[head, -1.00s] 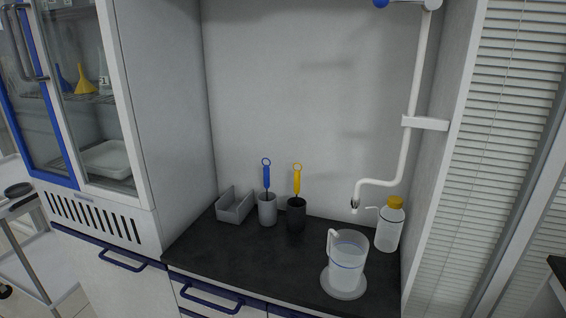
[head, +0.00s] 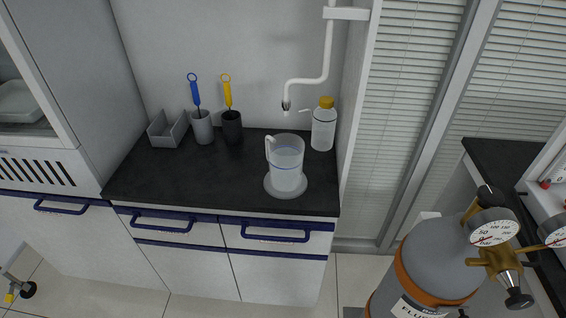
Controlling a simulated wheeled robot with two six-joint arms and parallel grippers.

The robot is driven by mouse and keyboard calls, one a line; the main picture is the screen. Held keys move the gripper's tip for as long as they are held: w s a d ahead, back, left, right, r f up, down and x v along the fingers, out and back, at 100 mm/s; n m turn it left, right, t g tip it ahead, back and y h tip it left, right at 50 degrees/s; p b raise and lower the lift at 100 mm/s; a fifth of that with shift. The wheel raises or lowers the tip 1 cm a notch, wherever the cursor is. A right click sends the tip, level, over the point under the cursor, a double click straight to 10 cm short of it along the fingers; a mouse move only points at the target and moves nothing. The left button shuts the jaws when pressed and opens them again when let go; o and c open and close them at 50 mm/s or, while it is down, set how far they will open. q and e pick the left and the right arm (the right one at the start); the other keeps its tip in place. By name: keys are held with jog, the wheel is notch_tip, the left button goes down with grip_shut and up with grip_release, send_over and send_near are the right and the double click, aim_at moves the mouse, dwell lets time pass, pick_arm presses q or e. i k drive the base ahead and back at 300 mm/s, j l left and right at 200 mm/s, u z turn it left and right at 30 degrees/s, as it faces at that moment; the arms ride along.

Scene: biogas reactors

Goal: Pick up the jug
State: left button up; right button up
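The jug (head: 287,163) is a clear, pale measuring jug with a blue line around it. It stands upright on a round grey plate (head: 286,193) on the dark worktop (head: 180,187), near the right front edge. Its handle is on its left side, and it seems to hold some clear liquid. Neither of my grippers shows in the head view.
Two brush holders (head: 202,127) and a grey bin (head: 167,130) stand at the back left. A grey gas cylinder (head: 428,262) with gauges is at lower right.

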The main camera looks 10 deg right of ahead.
aim_at(285, 151)
jog(key=l+z, duration=0.2)
jog(key=l, duration=0.25)
jog(key=l+z, duration=0.2)
jog(key=l, duration=0.2)
jog(key=i+l+z, duration=0.2)
jog(key=l, duration=0.2)
jog(key=l+z, duration=0.2)
jog(key=l, duration=0.2)
